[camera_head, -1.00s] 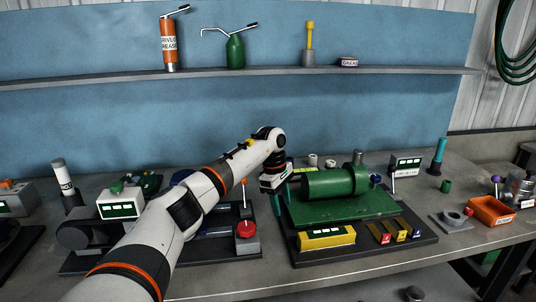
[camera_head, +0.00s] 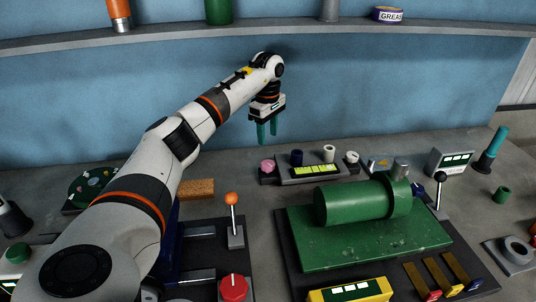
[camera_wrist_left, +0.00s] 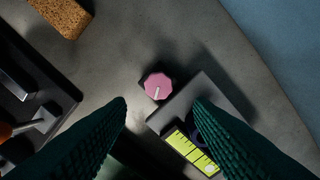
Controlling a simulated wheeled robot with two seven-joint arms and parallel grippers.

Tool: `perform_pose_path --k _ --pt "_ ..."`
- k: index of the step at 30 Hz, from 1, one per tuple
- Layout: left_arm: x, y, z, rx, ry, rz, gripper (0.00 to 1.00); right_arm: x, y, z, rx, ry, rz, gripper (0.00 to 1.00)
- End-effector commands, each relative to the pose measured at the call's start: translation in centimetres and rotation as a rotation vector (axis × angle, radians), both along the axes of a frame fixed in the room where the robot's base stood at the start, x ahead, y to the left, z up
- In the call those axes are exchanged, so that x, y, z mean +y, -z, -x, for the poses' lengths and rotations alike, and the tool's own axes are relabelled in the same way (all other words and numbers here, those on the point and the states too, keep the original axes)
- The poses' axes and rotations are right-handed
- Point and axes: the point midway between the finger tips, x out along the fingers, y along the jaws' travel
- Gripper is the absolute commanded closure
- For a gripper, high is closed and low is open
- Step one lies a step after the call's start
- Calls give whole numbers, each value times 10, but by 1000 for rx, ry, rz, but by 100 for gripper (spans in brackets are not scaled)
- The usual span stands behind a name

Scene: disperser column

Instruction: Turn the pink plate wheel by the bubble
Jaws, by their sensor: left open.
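The pink plate wheel (camera_head: 267,166) is a small faceted knob at the left end of a grey block, behind the green machine. A yellow-green bubble level (camera_head: 315,170) lies along the front of that block. In the left wrist view the pink wheel (camera_wrist_left: 157,86) shows a pale line on its top, with the bubble level (camera_wrist_left: 192,152) to its lower right. My left gripper (camera_head: 267,132) is open and empty, pointing down above the wheel and apart from it. Its green fingers (camera_wrist_left: 161,104) stand on either side of the lower middle of the wrist view. My right gripper is not seen.
Dark and white cylinders (camera_head: 329,153) stand on the block right of the wheel. The green cylinder machine (camera_head: 365,203) is in front. A lever with an orange ball (camera_head: 232,199) stands front left, and a cork block (camera_head: 197,189) lies behind it.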

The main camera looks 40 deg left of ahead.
Motion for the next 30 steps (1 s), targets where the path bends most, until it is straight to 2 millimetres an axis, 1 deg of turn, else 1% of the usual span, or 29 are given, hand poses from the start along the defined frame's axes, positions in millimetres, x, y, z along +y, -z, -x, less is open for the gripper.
perform_pose_path --k 9,12,15,18,21,29,30 --pt "-1 61 1 6 1 3 52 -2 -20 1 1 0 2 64" --pt "-1 79 1 4 -1 1 52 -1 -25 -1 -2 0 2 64" --pt "-1 92 0 2 1 2 52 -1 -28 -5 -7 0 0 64" --pt "0 100 0 1 0 1 52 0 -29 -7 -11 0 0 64" --pt "0 105 0 -1 0 1 52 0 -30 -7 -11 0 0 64" --pt "0 106 0 0 0 0 52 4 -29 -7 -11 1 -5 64" --pt "0 106 0 0 0 0 59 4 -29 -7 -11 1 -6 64"
